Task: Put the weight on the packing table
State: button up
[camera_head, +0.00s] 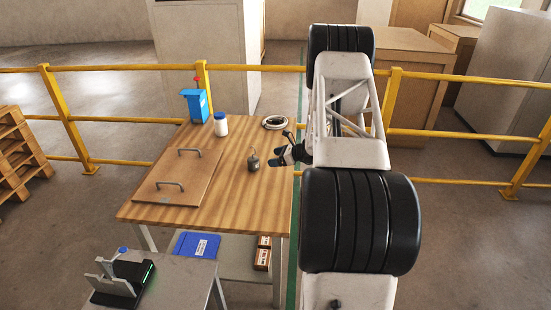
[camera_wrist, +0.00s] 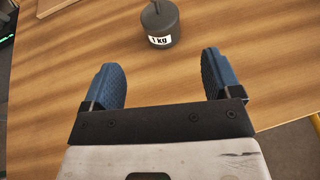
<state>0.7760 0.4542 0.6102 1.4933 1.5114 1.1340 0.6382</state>
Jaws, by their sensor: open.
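The weight (camera_head: 253,162) is a small dark grey cylinder with a thin loop on top, upright on the wooden table (camera_head: 240,205) in the head view. In the wrist view the weight (camera_wrist: 160,25) shows a white "1 kg" label at the top middle, ahead of my gripper and apart from it. My gripper (camera_wrist: 164,78) has two blue ribbed fingers spread wide with nothing between them. In the head view my gripper (camera_head: 281,157) is just right of the weight, above the table's right part. I cannot tell which table is the packing table.
A brown board with two handles (camera_head: 178,177) lies left on the wooden table. A white jar (camera_head: 220,125), a blue device (camera_head: 196,105) and a coiled ring (camera_head: 275,122) stand at its back. A grey table (camera_head: 180,285) with a black device (camera_head: 122,284) is at front left. Yellow railings (camera_head: 130,120) run behind.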

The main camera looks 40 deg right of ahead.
jog(key=s+a+r+n+g+y, duration=0.15)
jog(key=a+r+n+g, duration=0.4)
jog(key=a+r, duration=1.05)
jog(key=s+a+r+n+g+h, duration=0.1)
jog(key=s+a+r+n, duration=0.35)
jog(key=a, duration=0.45)
jog(key=s+a+r+n+g+h, duration=0.1)
jog(key=s+a+r+n+g, duration=0.1)
jog(key=s+a+r+n, duration=0.5)
jog(key=s+a+r+n+g+h, duration=0.1)
jog(key=s+a+r+n+h, duration=0.4)
jog(key=s+a, duration=0.9)
jog(key=s+a+r+n+h, duration=0.1)
jog(key=s+a+n, duration=0.1)
jog(key=s, duration=0.7)
jog(key=s+a+r+n+h, duration=0.1)
jog(key=s+a+n, duration=0.1)
jog(key=s+n, duration=0.3)
jog(key=shift+s+r+t, duration=0.35)
jog(key=shift+s+t, duration=0.1)
jog(key=shift+s, duration=1.5)
jog(key=shift+a, duration=0.1)
jog(key=shift+c, duration=0.5)
